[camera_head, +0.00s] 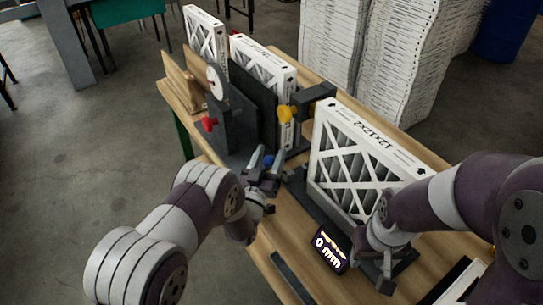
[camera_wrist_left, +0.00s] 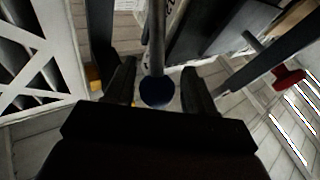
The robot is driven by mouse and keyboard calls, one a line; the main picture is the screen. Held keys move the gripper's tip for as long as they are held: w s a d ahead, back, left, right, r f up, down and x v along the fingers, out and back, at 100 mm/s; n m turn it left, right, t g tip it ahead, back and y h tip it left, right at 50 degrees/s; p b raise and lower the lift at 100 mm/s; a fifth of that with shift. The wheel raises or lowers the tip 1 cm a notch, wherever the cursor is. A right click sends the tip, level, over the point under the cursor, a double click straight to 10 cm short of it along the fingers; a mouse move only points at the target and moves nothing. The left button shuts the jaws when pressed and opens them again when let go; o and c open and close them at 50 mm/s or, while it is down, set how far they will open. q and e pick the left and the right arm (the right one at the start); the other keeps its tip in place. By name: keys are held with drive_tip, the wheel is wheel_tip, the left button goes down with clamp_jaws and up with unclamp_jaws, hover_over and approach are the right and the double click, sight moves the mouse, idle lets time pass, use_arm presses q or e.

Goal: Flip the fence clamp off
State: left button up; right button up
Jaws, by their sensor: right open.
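A lever with a blue ball knob (camera_wrist_left: 157,91) stands between the fingers of my left gripper (camera_wrist_left: 158,88) in the left wrist view. The fingers are open, with a small gap visible on each side of the knob. In the head view my left gripper (camera_head: 265,165) is beside the dark fixture (camera_head: 238,130), with the blue knob (camera_head: 268,160) partly hidden by the fingers. The fixture also carries a red knob (camera_head: 209,124) and a yellow knob (camera_head: 287,112). No label shows which handle is the fence clamp. My right gripper (camera_head: 384,268) is open and low, in front of the nearest boxed filter.
A boxed filter (camera_head: 365,155) stands upright on the bench (camera_head: 290,235) at right. More boxed filters (camera_head: 262,68) stand behind the fixture. A lit display (camera_head: 331,250) sits near the front. A round dial (camera_head: 217,83) tops the fixture. Stacked white boxes (camera_head: 375,60) stand behind the bench.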

use_arm(q)
drive_tip(key=shift+a, duration=0.15)
drive_tip(key=shift+s, duration=0.15)
drive_tip(key=shift+s+f+b, duration=0.25)
drive_tip(key=shift+f+b, duration=0.05)
drive_tip(key=shift+b, duration=0.05)
drive_tip(key=s+a+b, duration=0.1)
drive_tip(key=s+a, duration=0.3)
drive_tip(key=s, duration=0.8)
drive_tip(key=shift+r+b, duration=0.15)
drive_tip(key=shift+b, duration=0.25)
drive_tip(key=shift+w, duration=0.1)
